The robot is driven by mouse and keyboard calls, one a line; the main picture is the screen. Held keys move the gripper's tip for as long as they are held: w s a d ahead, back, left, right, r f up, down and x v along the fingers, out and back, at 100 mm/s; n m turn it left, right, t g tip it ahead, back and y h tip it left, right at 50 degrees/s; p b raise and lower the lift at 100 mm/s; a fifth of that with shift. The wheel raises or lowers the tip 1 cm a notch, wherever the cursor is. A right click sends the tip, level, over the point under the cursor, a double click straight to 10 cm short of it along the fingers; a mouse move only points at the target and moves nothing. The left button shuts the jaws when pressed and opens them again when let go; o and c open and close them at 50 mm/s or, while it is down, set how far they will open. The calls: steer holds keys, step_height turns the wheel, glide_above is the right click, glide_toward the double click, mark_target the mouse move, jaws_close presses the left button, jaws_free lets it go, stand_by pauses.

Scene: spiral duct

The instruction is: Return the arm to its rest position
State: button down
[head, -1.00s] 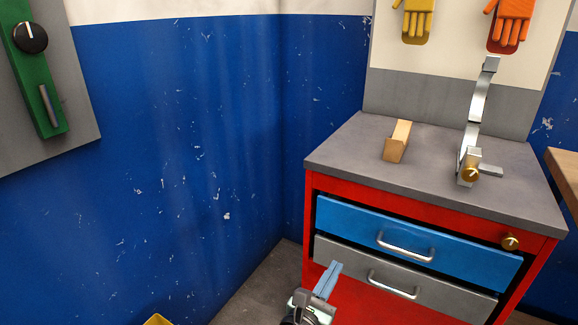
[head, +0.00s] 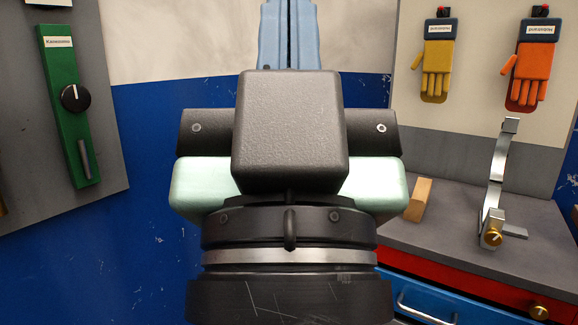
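My gripper (head: 289,35) is raised close to the camera in the middle of the head view. Its black and pale green body fills the centre, and its light blue fingers point up and run past the top edge of the picture. The fingertips are cut off, so I cannot tell whether they are apart or closed. No object shows at the visible part of the fingers. My wrist (head: 290,290) below it is black with a silver ring.
A red cabinet with a grey top (head: 440,240) stands at the right, with a wooden block (head: 418,200) and a metal clamp-like piece (head: 495,190) on it. Its blue drawer (head: 430,300) looks shut. Yellow (head: 437,65) and orange (head: 531,68) gloves hang behind. A green panel (head: 70,110) is at the left.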

step_height(320, 180, up, 24)
steer(key=p, duration=2.1)
steer(key=shift+w+f, duration=0.1)
